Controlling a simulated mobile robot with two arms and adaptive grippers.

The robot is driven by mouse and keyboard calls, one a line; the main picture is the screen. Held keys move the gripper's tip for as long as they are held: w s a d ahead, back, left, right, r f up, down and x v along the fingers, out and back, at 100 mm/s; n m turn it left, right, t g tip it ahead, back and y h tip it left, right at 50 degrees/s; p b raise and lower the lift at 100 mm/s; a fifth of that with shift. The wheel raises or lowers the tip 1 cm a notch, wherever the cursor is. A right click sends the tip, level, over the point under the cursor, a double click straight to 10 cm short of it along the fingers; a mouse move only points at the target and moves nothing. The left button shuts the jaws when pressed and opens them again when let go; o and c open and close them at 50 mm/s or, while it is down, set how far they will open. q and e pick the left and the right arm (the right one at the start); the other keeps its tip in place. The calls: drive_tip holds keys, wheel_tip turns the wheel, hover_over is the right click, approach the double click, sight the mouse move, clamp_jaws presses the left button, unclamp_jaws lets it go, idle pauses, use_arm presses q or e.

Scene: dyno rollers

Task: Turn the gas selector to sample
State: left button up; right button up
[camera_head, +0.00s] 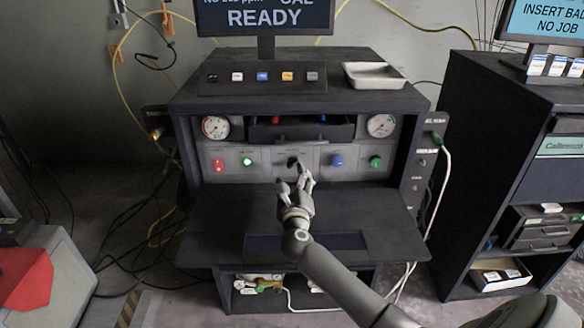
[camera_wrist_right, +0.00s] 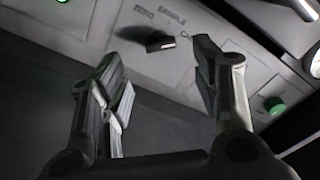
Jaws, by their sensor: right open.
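The gas selector is a black knob (camera_head: 292,161) in the middle of the grey panel of the bench. In the right wrist view the knob (camera_wrist_right: 156,43) lies between ZERO, SAMPLE and CAL labels, with a pale mark at its right end, on the CAL side. My right gripper (camera_head: 300,174) is open in front of the panel, just below and right of the knob in the head view. In the wrist view its fingers (camera_wrist_right: 160,62) are spread wide and empty, with the knob beyond the gap between them. I see no contact. My left gripper is out of view.
A red switch (camera_head: 218,165), a lit green button (camera_head: 247,161), a blue knob (camera_head: 337,160) and a green knob (camera_head: 375,161) share the panel. A dark shelf (camera_head: 220,230) juts out below. A white tray (camera_head: 374,75) sits on top.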

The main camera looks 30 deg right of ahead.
sight(293, 165)
drive_tip(key=shift+x, duration=3.05)
drive_tip(key=shift+c, duration=0.2)
drive_tip(key=c, duration=1)
